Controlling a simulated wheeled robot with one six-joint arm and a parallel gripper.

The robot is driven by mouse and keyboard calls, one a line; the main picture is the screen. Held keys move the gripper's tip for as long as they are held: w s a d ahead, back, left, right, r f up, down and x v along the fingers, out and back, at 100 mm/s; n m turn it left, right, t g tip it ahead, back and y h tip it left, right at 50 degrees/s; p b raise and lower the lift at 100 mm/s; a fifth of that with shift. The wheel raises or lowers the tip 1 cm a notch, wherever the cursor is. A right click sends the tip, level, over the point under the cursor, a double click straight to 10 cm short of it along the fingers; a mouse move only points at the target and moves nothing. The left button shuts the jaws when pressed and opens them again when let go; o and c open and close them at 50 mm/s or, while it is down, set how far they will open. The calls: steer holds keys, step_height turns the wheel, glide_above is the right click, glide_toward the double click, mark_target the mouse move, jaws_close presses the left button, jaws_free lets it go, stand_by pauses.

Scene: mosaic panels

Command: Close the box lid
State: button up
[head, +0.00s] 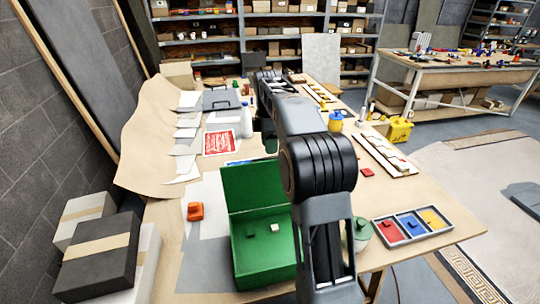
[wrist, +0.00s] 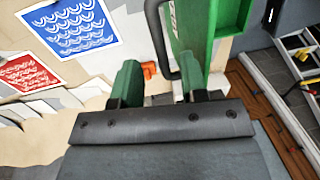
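A green box (head: 263,262) stands on the table in the head view, with its lid (head: 250,182) raised at the back. Two small pieces, one pale and one dark, lie inside. In the wrist view the green lid and box side (wrist: 220,30) appear at the upper right, with a dark loop handle (wrist: 153,18). My gripper (wrist: 157,66) has two green-tipped fingers that stand apart with nothing held between them. The handle lies beyond the fingertips, near the right finger; I cannot tell whether they touch. In the head view my arm hides most of the gripper.
An orange block (head: 195,211) lies left of the box. A tray with red, blue and yellow compartments (head: 450,227) and a green-lidded jar (head: 361,232) stand to the right. A white bottle (head: 246,122) stands behind the lid. Stacked boxes (head: 97,255) sit at the left.

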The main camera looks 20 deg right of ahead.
steer(key=shift+s+a+f, duration=0.1)
steer(key=shift+s+f, duration=0.1)
steer(key=shift+f, duration=1.65)
steer(key=shift+c, duration=0.4)
jaws_close()
